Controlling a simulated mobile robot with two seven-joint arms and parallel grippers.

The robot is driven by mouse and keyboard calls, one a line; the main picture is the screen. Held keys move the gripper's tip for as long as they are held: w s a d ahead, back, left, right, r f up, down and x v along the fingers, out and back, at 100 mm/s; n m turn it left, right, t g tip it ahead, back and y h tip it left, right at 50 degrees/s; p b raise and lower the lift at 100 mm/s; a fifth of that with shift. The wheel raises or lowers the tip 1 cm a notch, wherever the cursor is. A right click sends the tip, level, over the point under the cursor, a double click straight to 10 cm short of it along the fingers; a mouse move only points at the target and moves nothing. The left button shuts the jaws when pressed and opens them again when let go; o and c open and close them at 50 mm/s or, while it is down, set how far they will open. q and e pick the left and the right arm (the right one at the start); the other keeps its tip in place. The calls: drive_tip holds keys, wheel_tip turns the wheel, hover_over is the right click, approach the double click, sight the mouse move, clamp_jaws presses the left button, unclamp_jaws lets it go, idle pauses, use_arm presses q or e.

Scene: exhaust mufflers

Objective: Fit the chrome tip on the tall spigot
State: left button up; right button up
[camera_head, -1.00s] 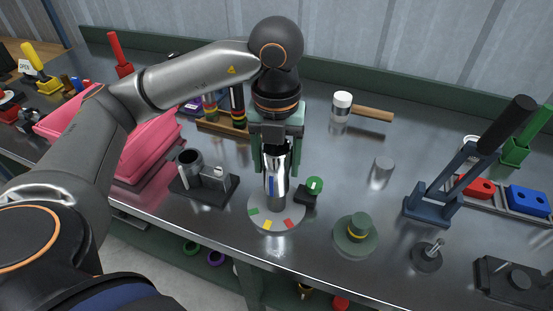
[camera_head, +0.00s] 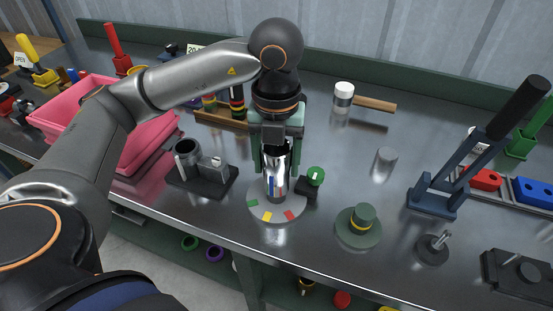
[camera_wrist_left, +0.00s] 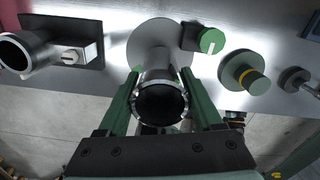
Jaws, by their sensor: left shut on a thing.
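My left gripper (camera_head: 277,160) is shut on a chrome tube, the chrome tip (camera_head: 277,183), and holds it about upright. The tip is over a round grey disc (camera_head: 259,206) with coloured marks. Its lower end overlaps the disc in the head view; I cannot tell whether it touches. In the left wrist view the green fingers (camera_wrist_left: 160,98) flank the tip (camera_wrist_left: 160,76), whose dark open end faces the camera, with the disc (camera_wrist_left: 158,38) beyond. I cannot see a tall spigot on the disc; the tip and gripper hide its middle. My right gripper is not in view.
A black block with a green knob (camera_head: 316,176) stands close to the disc's right. A black fixture (camera_head: 203,180) with a metal cylinder is at left. A green stepped piece (camera_head: 360,225) and a blue lever press (camera_head: 437,200) are at right. Pink bins (camera_head: 140,150) stand at far left.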

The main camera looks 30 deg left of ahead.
use_arm(q)
drive_tip(key=shift+f+b, duration=0.55)
drive_tip(key=shift+f, duration=0.25)
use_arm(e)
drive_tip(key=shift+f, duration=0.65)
use_arm(q)
drive_tip(key=shift+f, duration=0.1)
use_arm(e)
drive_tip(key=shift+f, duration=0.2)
use_arm(q)
drive_tip(key=o, duration=1.3)
wheel_tip(320, 180, up, 13)
drive_tip(key=p, duration=0.3)
drive_tip(key=shift+f, duration=0.2)
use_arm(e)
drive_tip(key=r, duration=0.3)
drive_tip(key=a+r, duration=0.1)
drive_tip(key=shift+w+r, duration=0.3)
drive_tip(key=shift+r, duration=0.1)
